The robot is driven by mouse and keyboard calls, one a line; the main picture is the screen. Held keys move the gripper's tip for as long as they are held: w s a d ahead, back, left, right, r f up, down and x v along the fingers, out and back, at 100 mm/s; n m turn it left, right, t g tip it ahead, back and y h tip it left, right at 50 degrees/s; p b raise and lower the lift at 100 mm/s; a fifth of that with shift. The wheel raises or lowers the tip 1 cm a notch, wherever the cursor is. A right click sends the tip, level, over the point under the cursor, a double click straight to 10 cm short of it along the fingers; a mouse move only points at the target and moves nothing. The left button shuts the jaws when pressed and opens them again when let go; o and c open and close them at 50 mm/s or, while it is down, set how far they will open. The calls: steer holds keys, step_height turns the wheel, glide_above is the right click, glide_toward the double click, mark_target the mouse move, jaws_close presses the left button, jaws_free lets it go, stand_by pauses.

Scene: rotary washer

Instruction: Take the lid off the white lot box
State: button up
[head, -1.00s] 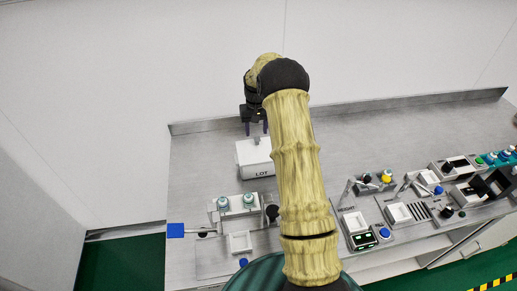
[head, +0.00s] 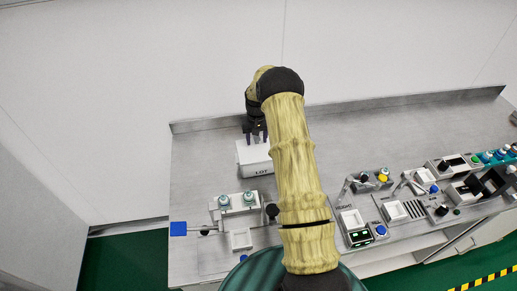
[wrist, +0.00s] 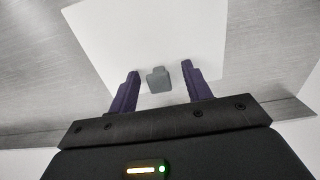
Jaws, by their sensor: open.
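The white lot box (head: 256,169) stands on the steel bench with its lid on and "LOT" on its front. The lid's white top (wrist: 150,30) fills the upper middle of the wrist view, with a small grey knob (wrist: 159,80) on it. My gripper (head: 255,138) is just above the lid in the head view. In the wrist view my gripper (wrist: 162,84) is open, with one purple finger on each side of the knob and a gap on both sides. My arm hides part of the box's right side in the head view.
A fixture with two teal-capped bottles (head: 237,200) and a blue-ended handle (head: 178,229) stands in front of the box. Several control panels (head: 361,238) line the bench on the right. The bench left of the box is clear. A low back ledge (head: 400,103) runs behind.

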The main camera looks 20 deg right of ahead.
mark_target(257, 138)
steer(key=shift+s+r, duration=0.1)
steer(key=shift+s, duration=0.05)
steer(key=shift+d, duration=0.1)
steer(key=c, duration=1.1)
steer(key=shift+o, duration=0.2)
step_height(257, 138, up, 10)
steer(key=b, duration=0.3)
steer(key=shift+b, duration=0.3)
